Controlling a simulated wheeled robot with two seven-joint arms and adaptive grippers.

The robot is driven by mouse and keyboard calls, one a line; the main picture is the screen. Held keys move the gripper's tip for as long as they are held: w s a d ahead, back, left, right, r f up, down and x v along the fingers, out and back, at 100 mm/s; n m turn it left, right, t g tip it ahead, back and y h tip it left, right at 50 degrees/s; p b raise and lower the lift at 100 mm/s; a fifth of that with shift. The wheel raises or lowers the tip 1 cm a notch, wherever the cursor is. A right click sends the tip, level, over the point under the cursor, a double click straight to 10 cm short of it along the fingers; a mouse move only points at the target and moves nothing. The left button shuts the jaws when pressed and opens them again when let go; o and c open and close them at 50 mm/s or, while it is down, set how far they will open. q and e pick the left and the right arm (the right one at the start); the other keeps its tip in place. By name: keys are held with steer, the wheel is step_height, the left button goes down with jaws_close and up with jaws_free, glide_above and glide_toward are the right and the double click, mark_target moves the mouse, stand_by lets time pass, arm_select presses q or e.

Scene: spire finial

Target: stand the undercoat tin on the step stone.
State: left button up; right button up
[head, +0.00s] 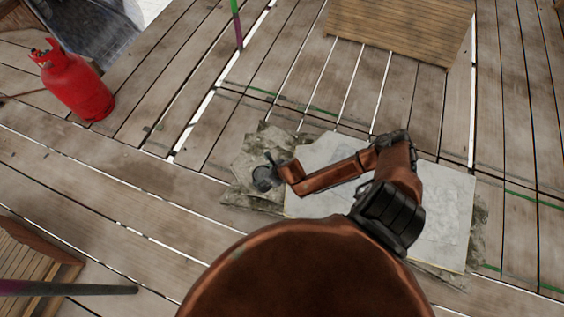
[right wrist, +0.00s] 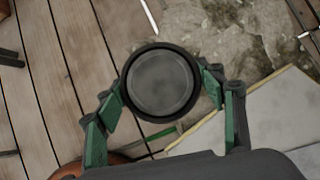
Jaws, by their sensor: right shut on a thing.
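The undercoat tin is a small dark round tin (head: 264,180), seen from above near the left side of the stonework. In the right wrist view its grey lid with a black rim (right wrist: 160,82) lies between the green fingers. My right gripper (head: 272,171) is shut on the tin, a finger on each side. The tin is over the rough brown-grey stone (head: 250,153), left of a smooth pale slab (head: 445,195). I cannot tell which of these is the step stone, or whether the tin touches the stone. My left gripper is not in view.
A red gas bottle (head: 78,85) stands at the upper left on the plank deck (head: 130,195). A slatted wooden panel (head: 400,25) is at the top. Planks left of the stone are clear. My right arm hides part of the pale slab.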

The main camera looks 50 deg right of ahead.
steer(key=shift+d+f, duration=0.15)
steer(key=shift+d, duration=0.15)
steer(key=shift+w+d+f+b, duration=0.3)
steer(key=shift+w+f+b, duration=0.1)
steer(key=shift+w, duration=0.15)
steer(key=shift+w+d+f+b, duration=0.25)
steer(key=shift+w+f+b, duration=0.1)
steer(key=shift+w, duration=0.15)
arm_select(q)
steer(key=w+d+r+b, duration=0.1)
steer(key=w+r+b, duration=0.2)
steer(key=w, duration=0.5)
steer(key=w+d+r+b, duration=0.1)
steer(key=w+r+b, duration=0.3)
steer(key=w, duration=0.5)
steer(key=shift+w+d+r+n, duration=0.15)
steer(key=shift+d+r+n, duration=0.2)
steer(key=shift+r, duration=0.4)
arm_select(e)
steer(key=w+d+f, duration=0.5)
steer(key=w+f, duration=0.5)
steer(key=f, duration=0.1)
steer(key=shift+f, duration=0.2)
steer(key=shift+f, duration=0.1)
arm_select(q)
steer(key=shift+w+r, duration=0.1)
arm_select(e)
steer(key=o, duration=2.1)
steer(key=shift+s, duration=0.1)
